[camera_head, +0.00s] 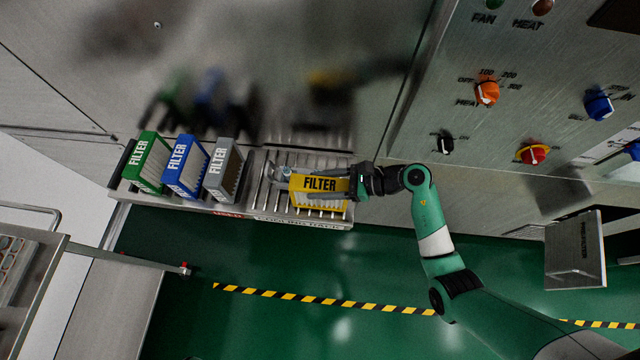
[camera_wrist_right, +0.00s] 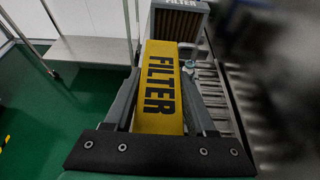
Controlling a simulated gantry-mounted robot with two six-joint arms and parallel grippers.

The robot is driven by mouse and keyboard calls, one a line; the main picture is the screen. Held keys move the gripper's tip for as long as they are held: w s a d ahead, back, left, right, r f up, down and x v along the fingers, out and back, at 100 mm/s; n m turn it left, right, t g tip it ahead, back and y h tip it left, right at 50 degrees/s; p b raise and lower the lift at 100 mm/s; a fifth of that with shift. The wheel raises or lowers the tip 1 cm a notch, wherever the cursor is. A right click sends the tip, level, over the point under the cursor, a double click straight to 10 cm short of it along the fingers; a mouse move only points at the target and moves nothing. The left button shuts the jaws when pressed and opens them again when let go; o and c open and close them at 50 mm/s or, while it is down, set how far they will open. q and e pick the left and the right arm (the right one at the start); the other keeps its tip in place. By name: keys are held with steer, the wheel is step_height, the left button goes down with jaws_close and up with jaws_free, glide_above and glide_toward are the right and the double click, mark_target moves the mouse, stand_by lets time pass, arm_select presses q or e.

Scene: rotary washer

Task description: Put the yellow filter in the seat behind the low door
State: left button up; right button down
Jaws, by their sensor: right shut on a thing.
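The yellow filter (camera_head: 320,184) is over the slatted cooling rack; I cannot tell whether it touches the slats. My right gripper (camera_head: 298,190) reaches it from the right and is shut on it. In the right wrist view the filter (camera_wrist_right: 160,95) lies between the two fingers (camera_wrist_right: 164,80), its FILTER lettering facing the camera. A low metal door (camera_head: 575,252) stands swung out at the far right of the head view. The seat behind it is hidden. My left gripper is not in view.
Green (camera_head: 148,162), blue (camera_head: 186,167) and grey (camera_head: 222,170) filters stand left of the cooling rack (camera_head: 290,219). A panel with knobs (camera_head: 487,92) is at upper right. Green floor (camera_head: 300,260) lies open in front. A metal cart (camera_head: 35,270) is at lower left.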

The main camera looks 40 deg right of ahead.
steer(key=shift+f, duration=0.2)
steer(key=shift+c, duration=1.1)
jaws_free()
steer(key=shift+r, duration=0.1)
steer(key=shift+r, duration=0.3)
steer(key=p+v, duration=0.1)
steer(key=v, duration=1)
steer(key=shift+s+d, duration=0.3)
steer(key=shift+d, duration=0.05)
